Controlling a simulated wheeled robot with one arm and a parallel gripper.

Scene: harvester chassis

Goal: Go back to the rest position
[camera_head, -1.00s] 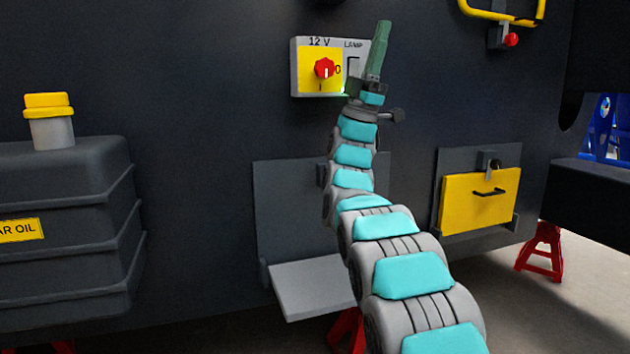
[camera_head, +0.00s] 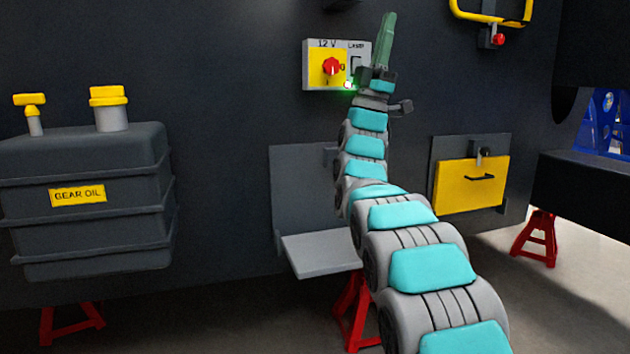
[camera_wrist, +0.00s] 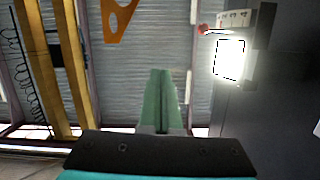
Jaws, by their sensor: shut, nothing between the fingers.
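My gripper (camera_head: 385,42) points upward at the top of my raised arm in the head view, its green fingers together and empty. It stands just in front of and to the right of the switch panel (camera_head: 312,48), hiding part of the panel's right side. The panel has a red knob (camera_head: 331,68) on a yellow plate. In the wrist view the closed fingers (camera_wrist: 161,100) stand upright with nothing between them. A bright lit lamp (camera_wrist: 229,59) shows to their right, beside the dark chassis wall.
A grey gear oil tank (camera_head: 110,235) with yellow caps is at the left. An open grey flap (camera_head: 318,257) juts out below the panel, partly behind my arm. A yellow box (camera_head: 470,188) and a yellow handle (camera_head: 480,18) are at the right. Red stands (camera_head: 535,240) support the chassis.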

